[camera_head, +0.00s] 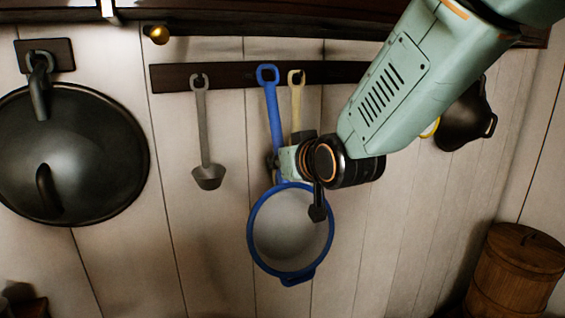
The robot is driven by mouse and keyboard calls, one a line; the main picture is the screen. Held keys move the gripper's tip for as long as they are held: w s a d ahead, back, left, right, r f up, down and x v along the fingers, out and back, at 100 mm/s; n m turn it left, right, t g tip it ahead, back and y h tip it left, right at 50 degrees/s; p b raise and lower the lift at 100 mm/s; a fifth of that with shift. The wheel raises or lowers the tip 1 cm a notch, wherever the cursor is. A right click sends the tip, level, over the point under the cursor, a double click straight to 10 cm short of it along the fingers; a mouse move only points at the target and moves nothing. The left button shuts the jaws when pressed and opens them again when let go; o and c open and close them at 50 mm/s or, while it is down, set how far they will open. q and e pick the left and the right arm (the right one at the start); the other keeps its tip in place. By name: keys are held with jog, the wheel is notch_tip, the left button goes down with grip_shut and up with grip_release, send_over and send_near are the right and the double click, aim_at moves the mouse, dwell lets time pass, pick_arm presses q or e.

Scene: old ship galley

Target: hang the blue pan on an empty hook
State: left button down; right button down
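The blue pan (290,235), with a blue rim and a long blue handle (272,105), is upright against the wall below the dark hook rail (225,77). The loop at the top of its handle is at the rail; I cannot tell whether a hook passes through it. My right gripper (295,180), on the arm from the upper right, is at the lower handle, just above the bowl. Dark finger parts show left of the handle and over the bowl's upper right; the grip itself is hidden. My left gripper is not in view.
A grey ladle (203,130) hangs left of the pan, and a yellow-handled utensil (296,100) hangs close on its right. A large dark pan lid (75,155) hangs at left. A dark pot (466,118) is at right, above a wooden barrel (515,272). My arm covers the rail's right part.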

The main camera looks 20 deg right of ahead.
jog(key=shift+w, duration=0.6)
jog(key=r+x, duration=0.2)
jog(key=x, duration=0.7)
jog(key=shift+w, duration=0.5)
dwell(0.4)
jog(key=shift+s+a, duration=0.1)
dwell(0.5)
